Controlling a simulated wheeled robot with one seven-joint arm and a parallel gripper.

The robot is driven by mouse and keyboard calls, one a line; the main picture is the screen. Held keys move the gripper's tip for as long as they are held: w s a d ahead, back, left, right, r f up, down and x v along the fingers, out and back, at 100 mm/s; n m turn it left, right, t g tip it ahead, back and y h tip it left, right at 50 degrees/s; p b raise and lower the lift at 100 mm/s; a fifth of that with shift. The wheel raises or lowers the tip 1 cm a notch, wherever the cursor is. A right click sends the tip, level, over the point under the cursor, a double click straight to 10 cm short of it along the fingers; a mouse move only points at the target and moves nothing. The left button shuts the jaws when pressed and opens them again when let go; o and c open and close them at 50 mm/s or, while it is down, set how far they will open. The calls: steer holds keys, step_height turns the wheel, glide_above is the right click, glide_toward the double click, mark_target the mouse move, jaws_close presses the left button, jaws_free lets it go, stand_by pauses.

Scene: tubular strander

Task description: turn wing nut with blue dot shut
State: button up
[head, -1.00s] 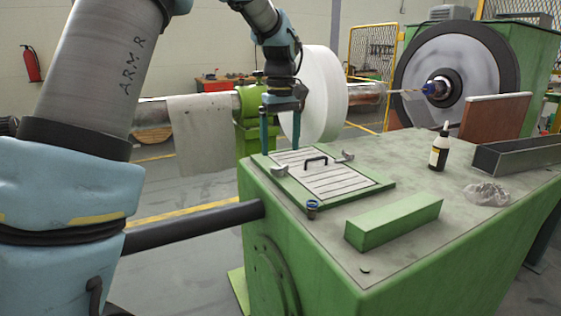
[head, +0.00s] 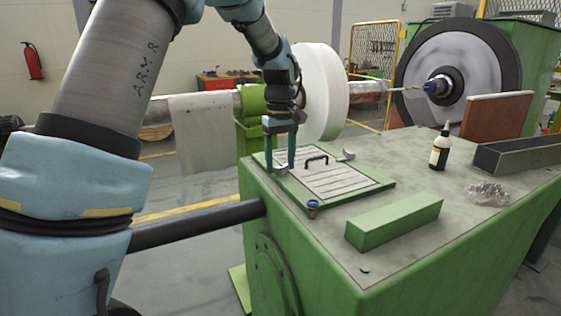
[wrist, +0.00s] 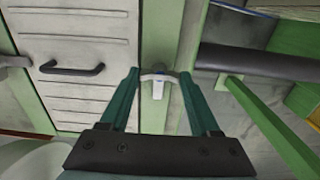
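My gripper (head: 280,170) points down at the left edge of the slatted panel (head: 335,186) on the green machine top. Its two fingers are apart. In the wrist view, a grey wing nut (wrist: 157,78) with a pale tab sits between the fingertips (wrist: 158,73), with small gaps showing on both sides. In the head view my fingers partly hide this nut. I see no blue dot on it. A second grey wing nut (head: 347,154) is at the panel's far edge. A small blue-topped piece (head: 313,206) stands at the panel's near corner; its exact shape is unclear.
A black handle (head: 317,159) rises from the panel. A green block (head: 394,221), a dark bottle (head: 440,150), a clear bag (head: 488,193) and a grey tray (head: 520,154) are on the top to the right. A white reel (head: 323,95) stands behind.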

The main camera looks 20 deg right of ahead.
steer(key=c, duration=0.8)
steer(key=shift+c, duration=0.2)
steer(key=shift+m, duration=0.3)
steer(key=m+p, duration=0.1)
steer(key=m, duration=0.2)
steer(key=shift+r+m+p, duration=0.1)
steer(key=shift+m+p, duration=0.2)
steer(key=shift+m, duration=0.1)
steer(key=m+p, duration=0.1)
steer(key=m, duration=0.3)
steer(key=m+p, duration=0.1)
steer(key=m, duration=0.4)
steer(key=shift+w+p, duration=0.1)
steer(key=shift+p, duration=0.2)
steer(key=shift+m+p, duration=0.65)
steer(key=shift+m, duration=1.65)
